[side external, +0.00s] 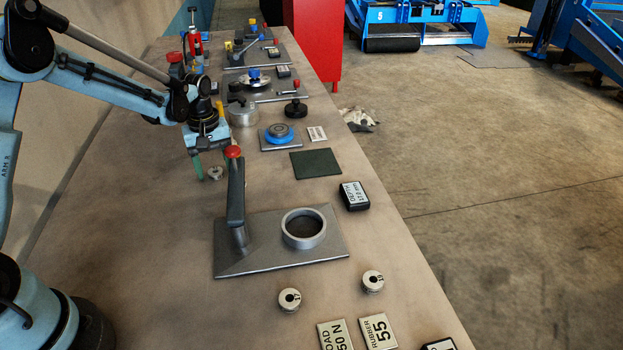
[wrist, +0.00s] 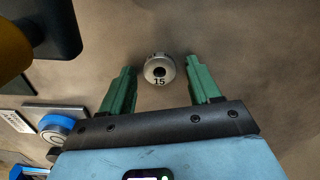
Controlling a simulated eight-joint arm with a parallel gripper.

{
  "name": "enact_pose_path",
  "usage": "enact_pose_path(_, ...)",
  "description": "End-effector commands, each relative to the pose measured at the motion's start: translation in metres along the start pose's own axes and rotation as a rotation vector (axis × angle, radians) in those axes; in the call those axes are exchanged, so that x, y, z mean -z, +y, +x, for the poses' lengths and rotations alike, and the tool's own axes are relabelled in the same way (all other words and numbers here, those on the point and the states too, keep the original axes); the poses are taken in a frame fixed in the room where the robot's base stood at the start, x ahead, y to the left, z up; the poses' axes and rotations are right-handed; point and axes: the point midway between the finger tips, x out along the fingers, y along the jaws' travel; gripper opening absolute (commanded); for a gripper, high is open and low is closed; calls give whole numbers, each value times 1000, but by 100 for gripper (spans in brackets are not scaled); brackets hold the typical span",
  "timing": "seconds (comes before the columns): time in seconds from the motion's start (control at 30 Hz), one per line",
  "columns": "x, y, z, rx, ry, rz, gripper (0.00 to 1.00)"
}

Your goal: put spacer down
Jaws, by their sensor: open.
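A small silver spacer (wrist: 160,70) marked 15, with a dark centre hole, lies on the bench in the wrist view. It also shows in the side view (side external: 215,173). My gripper (wrist: 158,67) is open, its green fingers apart on either side of the spacer, with gaps showing on both sides. In the side view my gripper (side external: 201,168) is low by the spacer. Two more spacers (side external: 289,300) (side external: 372,281) stand on the near bench.
A metal plate with a ring (side external: 303,228) and an upright red-knobbed lever (side external: 236,190) stands close in front of the gripper. A green mat (side external: 317,163), a blue disc on a plate (side external: 279,134) and a black label block (side external: 354,196) lie to the right.

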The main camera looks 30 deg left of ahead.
Motion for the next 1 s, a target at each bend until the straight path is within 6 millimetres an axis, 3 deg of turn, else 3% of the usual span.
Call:
enact_pose_path(0.17,0,0,-12,0,0,0,62)
enact_pose_path(0.6,0,0,-95,0,0,0,62)
enact_pose_path(1.0,-8,-1,-129,-14,15,34,62)
